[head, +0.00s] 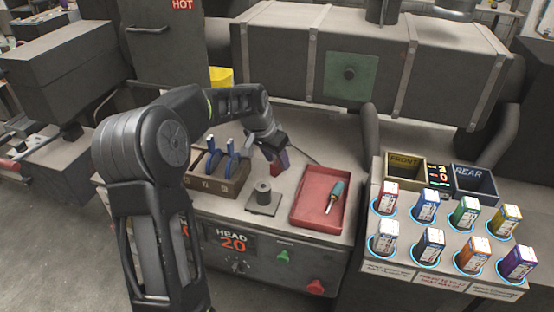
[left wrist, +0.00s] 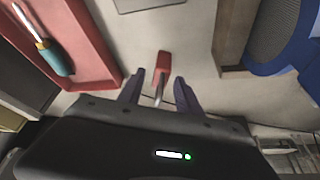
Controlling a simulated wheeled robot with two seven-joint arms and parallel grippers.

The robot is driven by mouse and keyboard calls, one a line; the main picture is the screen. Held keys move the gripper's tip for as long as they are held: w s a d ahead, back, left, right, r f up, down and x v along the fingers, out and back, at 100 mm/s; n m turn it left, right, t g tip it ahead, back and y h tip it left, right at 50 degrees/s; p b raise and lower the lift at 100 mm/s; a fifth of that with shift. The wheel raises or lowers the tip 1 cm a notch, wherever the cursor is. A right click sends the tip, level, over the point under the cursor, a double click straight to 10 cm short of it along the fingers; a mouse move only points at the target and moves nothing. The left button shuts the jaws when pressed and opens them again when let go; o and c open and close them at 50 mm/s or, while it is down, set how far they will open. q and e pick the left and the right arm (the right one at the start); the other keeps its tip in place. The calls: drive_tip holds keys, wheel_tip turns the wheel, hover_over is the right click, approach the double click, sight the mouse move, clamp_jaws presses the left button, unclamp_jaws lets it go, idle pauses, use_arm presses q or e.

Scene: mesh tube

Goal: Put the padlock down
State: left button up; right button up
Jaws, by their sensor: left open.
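The padlock (left wrist: 162,63) has a red body and a thin metal shackle, seen in the left wrist view. Its shackle points back toward my left gripper (left wrist: 159,84) and lies between the two dark fingers. The fingers are apart, with a gap visible on each side of the shackle. In the head view my left gripper (head: 279,168) is low over the grey bench top, between the wooden rack and the red tray. Whether the padlock rests on the bench is hard to tell. My right gripper is not in view.
A red tray (head: 302,217) with a screwdriver (head: 335,196) lies to the right. A wooden rack (head: 229,190) with blue-handled pieces stands to the left. A dark plate with a cylinder (head: 263,194) is in front. Farther right are FRONT (head: 405,172) and REAR (head: 474,185) bins and several upright boxes.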

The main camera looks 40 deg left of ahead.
use_arm(q)
drive_tip(key=v, duration=1.1)
drive_tip(key=shift+s+r, duration=0.2)
drive_tip(key=shift+r, duration=0.05)
